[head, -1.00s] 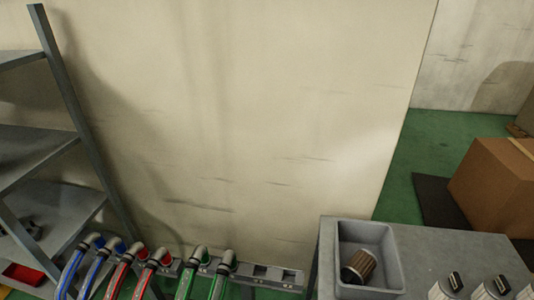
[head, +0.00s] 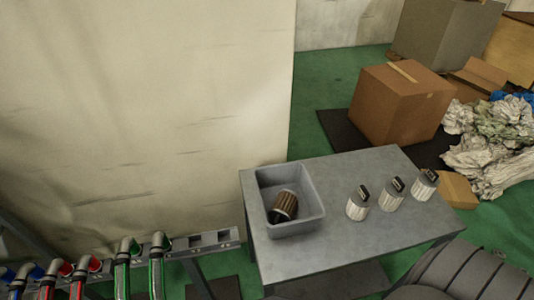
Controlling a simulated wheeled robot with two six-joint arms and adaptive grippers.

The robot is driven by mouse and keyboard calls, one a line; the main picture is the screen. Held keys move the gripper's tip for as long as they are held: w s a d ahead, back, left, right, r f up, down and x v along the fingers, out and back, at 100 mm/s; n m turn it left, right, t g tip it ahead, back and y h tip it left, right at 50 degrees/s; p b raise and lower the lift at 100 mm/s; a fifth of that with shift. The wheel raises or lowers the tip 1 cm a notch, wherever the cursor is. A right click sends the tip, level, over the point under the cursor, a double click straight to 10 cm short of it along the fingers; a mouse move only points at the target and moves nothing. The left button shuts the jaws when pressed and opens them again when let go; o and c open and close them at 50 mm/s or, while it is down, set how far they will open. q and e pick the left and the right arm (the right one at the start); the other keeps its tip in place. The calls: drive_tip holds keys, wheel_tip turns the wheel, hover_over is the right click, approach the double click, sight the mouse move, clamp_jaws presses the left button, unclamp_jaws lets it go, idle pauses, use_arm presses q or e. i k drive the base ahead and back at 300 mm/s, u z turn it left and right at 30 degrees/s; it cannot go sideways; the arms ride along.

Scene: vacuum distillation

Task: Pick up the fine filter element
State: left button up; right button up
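Several filter elements show in the head view. A brown pleated filter element (head: 285,204) with a dark end lies tilted inside a grey bin (head: 317,199) on the grey table. Three white pleated filter elements with dark handles on top stand upright in a row on the table to the right of the bin: the left one (head: 357,207), the middle one (head: 391,197) and the right one (head: 424,187). I cannot tell by sight which is the fine one. Neither of my grippers is in view.
The grey table (head: 350,255) has bare room around the white filters. Red and green hoses (head: 122,275) hang from a rack at the lower left. A cardboard box (head: 398,105) and crumpled sheeting (head: 495,150) lie beyond the table. A beige wall (head: 140,110) stands at the left.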

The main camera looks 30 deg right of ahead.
sight(427, 182)
drive_tip(key=z, duration=3.8)
drive_tip(key=k, duration=0.95)
drive_tip(key=u, duration=1.2)
drive_tip(key=i, duration=0.5)
drive_tip(key=z, duration=0.05)
